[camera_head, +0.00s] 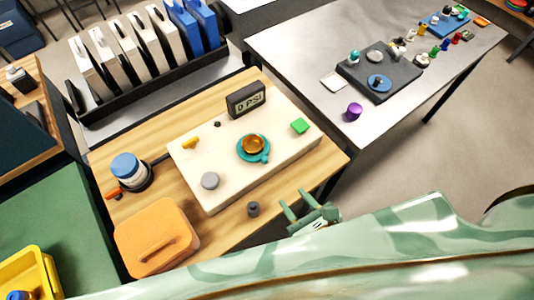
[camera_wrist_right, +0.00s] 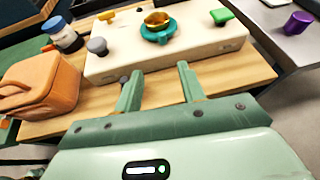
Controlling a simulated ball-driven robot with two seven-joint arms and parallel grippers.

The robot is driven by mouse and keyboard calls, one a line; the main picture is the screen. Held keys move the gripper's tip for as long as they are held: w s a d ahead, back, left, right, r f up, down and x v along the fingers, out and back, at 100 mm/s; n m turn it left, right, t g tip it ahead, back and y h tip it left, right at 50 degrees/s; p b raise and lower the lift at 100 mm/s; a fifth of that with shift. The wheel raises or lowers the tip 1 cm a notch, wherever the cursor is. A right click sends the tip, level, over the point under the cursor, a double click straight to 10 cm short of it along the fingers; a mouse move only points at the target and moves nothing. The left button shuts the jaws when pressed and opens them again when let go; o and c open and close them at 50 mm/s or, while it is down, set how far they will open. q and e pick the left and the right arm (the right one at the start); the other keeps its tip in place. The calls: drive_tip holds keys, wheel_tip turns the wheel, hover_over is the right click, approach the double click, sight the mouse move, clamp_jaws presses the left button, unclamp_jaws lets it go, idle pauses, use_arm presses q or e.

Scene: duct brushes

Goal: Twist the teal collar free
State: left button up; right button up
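The teal collar (camera_head: 265,157) sits around an amber dome (camera_head: 253,144) on the cream panel (camera_head: 215,193), which lies on the wooden table. In the right wrist view the teal collar (camera_wrist_right: 158,35) is ahead of my gripper, beyond the panel's near edge. My right gripper (camera_head: 288,200) is open and empty, its two green fingers spread, off the panel's front side. The right wrist view shows the same open gripper (camera_wrist_right: 157,77), apart from the collar. My left gripper is not in view.
On the panel are a grey knob (camera_head: 210,181), a yellow lever (camera_head: 190,143), a green block (camera_head: 299,126) and a "0 PSI" display (camera_head: 246,99). A small dark cylinder (camera_head: 253,209) stands near my right gripper. An orange case (camera_head: 155,238) and a blue-lidded jar (camera_head: 128,170) are at left.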

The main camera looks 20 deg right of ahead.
sight(266, 162)
drive_tip(key=shift+m, duration=0.5)
drive_tip(key=x, duration=0.8)
drive_tip(key=b+x, duration=0.1)
drive_tip(key=x, duration=0.7)
drive_tip(key=shift+d+f, duration=0.1)
drive_tip(key=shift+d, duration=0.15)
clamp_jaws()
